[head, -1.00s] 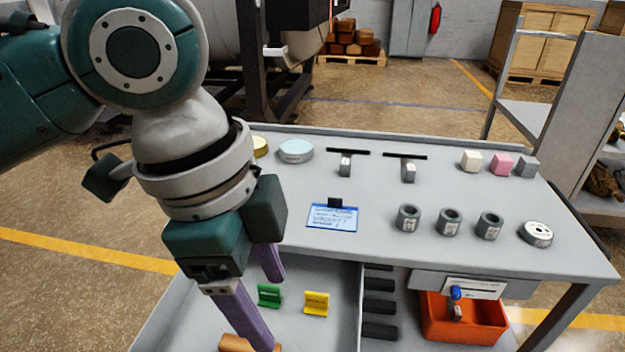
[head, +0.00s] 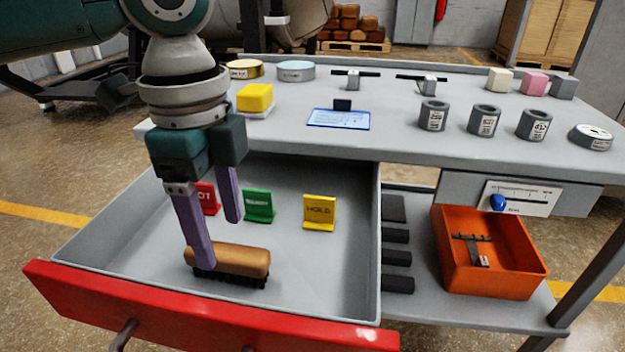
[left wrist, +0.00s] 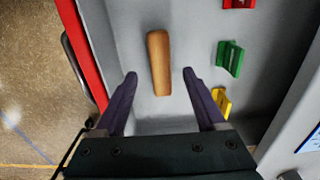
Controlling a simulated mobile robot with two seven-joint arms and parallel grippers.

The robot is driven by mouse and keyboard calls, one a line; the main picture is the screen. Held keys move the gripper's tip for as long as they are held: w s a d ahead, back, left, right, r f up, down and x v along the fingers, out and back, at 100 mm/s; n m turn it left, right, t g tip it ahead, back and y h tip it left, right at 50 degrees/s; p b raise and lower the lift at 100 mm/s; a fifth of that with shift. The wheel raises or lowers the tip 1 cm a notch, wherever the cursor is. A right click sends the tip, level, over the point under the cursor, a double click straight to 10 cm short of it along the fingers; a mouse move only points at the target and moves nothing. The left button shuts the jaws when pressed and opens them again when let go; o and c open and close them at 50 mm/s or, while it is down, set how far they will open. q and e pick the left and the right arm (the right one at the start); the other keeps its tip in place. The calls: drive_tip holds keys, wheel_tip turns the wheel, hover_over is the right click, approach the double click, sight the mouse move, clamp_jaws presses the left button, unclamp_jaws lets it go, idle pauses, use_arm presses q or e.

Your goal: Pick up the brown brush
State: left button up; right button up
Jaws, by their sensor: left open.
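The brown brush (head: 240,262) lies bristles down in the open drawer, near its red front. It also shows in the left wrist view (left wrist: 159,62), ahead of and between the open fingers. My left gripper (head: 219,243) is open and empty, with its purple fingers pointing down into the drawer above the brush. One finger hides part of the brush's left end in the head view. In the left wrist view the left gripper (left wrist: 160,76) has a clear gap between its fingertips. My right gripper is not in view.
The drawer's red front (head: 200,318) and grey walls surround the brush. Red (head: 207,198), green (head: 258,205) and yellow (head: 319,212) stands are behind it. The tabletop (head: 390,135) carries rings, blocks and discs. An orange bin (head: 490,282) sits on the lower shelf at right.

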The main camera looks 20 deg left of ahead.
sight(228, 251)
use_arm(q)
drive_tip(key=f+b, duration=0.2)
drive_tip(key=f, duration=0.3)
drive_tip(key=shift+d+f, duration=0.1)
drive_tip(key=shift+d, duration=0.1)
clamp_jaws()
idle(0.3)
